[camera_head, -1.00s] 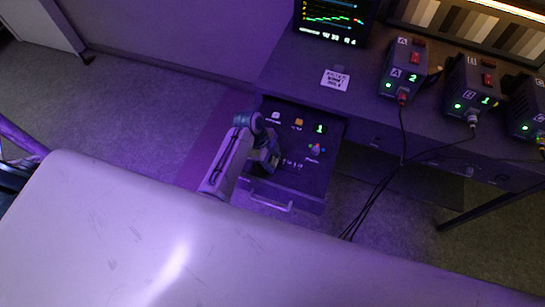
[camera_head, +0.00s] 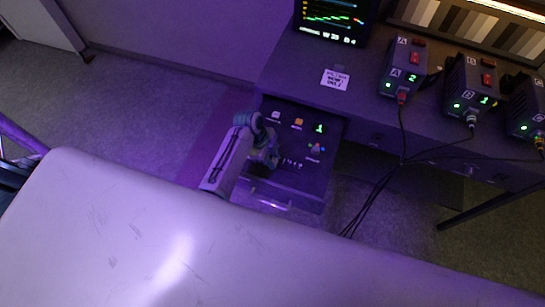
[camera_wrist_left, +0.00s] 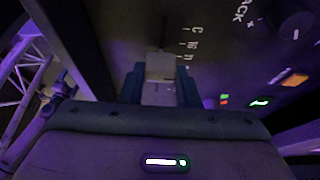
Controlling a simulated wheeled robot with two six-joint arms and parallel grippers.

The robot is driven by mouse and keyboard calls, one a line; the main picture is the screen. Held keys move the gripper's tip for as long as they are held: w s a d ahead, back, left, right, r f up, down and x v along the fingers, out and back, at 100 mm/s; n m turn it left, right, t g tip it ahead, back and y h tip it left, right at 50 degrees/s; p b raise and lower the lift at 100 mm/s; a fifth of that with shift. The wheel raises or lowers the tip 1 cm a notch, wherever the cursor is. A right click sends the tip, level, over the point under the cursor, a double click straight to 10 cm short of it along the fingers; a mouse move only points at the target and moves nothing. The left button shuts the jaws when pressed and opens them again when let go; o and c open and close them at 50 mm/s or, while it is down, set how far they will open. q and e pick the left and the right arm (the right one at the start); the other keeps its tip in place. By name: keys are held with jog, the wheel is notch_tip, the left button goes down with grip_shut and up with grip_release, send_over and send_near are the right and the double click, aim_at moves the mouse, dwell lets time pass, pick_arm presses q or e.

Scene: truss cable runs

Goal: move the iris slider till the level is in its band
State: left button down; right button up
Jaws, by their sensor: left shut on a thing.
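The dark control panel (camera_head: 312,176) is in a pulled-out drawer under the desk. My left gripper (camera_head: 272,158) reaches over its left part and hides the slider in the head view. In the left wrist view the blue fingers of my left gripper (camera_wrist_left: 160,88) are shut on a pale slider cap (camera_wrist_left: 160,66). The cap stands at a dark slot, with small scale marks to its right. The monitor (camera_head: 332,18) shows coloured traces with a line of text below. I cannot make out a level band there. My right gripper is not in view.
The panel also has a white button (camera_head: 276,116), an orange button (camera_head: 298,121), a green "1" display (camera_head: 319,128) and a knob (camera_head: 315,148). Boxes A (camera_head: 403,72) and B (camera_head: 471,88) stand on the desk. Black cables (camera_head: 382,186) hang right of the drawer.

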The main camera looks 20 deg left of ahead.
pick_arm(q)
jog(key=c, duration=1.1)
grip_release()
jog(key=b+v, duration=0.2)
jog(key=v, duration=0.8)
jog(key=shift+a+r+b, duration=0.25)
jog(key=shift+r+b, duration=0.05)
jog(key=shift+r, duration=0.05)
